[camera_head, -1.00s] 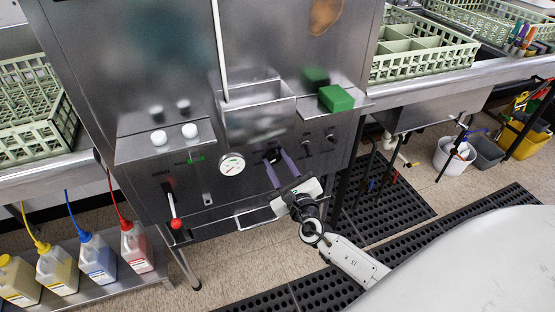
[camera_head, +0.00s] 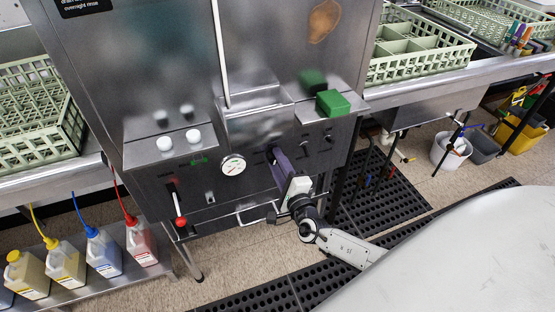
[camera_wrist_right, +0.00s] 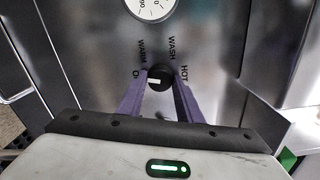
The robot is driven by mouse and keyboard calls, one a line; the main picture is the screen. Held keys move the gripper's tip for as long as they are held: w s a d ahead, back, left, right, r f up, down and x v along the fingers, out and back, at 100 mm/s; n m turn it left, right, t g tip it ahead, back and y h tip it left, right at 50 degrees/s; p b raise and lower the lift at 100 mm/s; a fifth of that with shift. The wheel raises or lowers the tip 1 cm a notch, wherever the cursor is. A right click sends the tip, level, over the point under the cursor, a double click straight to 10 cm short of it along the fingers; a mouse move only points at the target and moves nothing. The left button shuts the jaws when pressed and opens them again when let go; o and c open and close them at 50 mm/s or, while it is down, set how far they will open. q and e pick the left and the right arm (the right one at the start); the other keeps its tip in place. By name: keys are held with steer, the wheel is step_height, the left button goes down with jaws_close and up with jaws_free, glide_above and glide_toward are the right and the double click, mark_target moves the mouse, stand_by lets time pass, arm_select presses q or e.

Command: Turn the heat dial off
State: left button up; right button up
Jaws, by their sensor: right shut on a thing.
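The heat dial (camera_wrist_right: 160,77) is a round black knob with a white pointer mark, on the steel panel. It sits between the two purple fingers of my right gripper (camera_head: 276,154), which is shut on it. In the right wrist view the white mark points left, toward a label starting with "O" that a finger partly hides. The labels WARM, WASH and HOT run around the dial. In the head view the fingers hide the dial. My left gripper is not in view.
A round gauge (camera_head: 232,165) is left of the dial. Two other knobs (camera_head: 304,145) are to its right. A red-tipped lever (camera_head: 180,221) and white buttons (camera_head: 193,136) are further left. A green block (camera_head: 333,102) sits on the ledge. A bar handle (camera_head: 255,213) is below.

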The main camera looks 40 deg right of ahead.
steer(key=shift+n+p, duration=0.5)
steer(key=shift+n, duration=1.1)
steer(key=o, duration=1)
steer(key=shift+o, duration=0.2)
steer(key=p+v, duration=0.1)
steer(key=v, duration=0.9)
steer(key=shift+s, duration=0.2)
steer(key=shift+d, duration=0.1)
